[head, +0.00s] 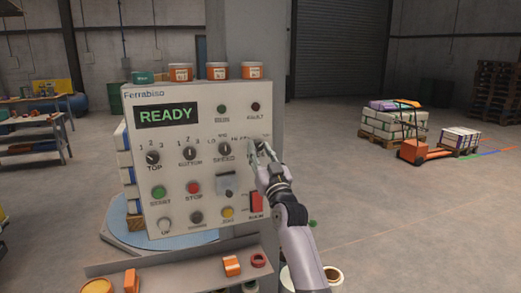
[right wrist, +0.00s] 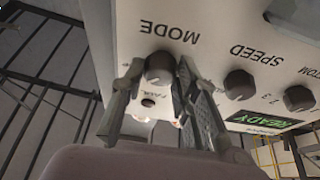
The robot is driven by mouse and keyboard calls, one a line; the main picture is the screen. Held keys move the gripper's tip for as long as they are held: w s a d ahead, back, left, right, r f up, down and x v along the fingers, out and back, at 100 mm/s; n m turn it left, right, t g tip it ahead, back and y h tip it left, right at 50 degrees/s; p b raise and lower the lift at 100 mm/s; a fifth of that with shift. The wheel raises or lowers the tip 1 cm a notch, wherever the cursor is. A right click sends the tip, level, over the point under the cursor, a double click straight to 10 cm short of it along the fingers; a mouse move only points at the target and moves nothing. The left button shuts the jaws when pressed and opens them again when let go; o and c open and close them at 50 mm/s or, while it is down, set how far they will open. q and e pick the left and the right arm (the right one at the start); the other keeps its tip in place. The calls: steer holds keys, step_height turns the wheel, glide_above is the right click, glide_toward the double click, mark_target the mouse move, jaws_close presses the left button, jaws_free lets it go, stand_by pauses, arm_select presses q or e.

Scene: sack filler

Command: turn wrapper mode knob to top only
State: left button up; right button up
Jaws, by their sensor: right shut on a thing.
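The wrapper mode knob (right wrist: 159,68) is a round grey knob under the MODE label in the right wrist view, where the panel appears upside down. My right gripper (right wrist: 161,76) has one finger on each side of it and is shut on it. In the head view the same gripper (head: 262,149) is at the right edge of the control panel (head: 180,220) and hides the knob. I cannot tell clearly which setting the knob points to. My left gripper is not in view.
The SPEED knob (head: 224,150) and other dials sit left of my gripper. The display (head: 166,115) reads READY. A red switch (head: 256,202) is below my gripper. A shelf (head: 180,263) with small parts juts out under the panel.

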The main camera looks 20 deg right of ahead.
steer(key=shift+f, duration=0.1)
jaws_close()
steer(key=o, duration=1.1)
jaws_free()
steer(key=shift+o, duration=0.2)
steer(key=shift+s+f, duration=0.2)
steer(key=shift+s, duration=0.3)
steer(key=v, duration=1.1)
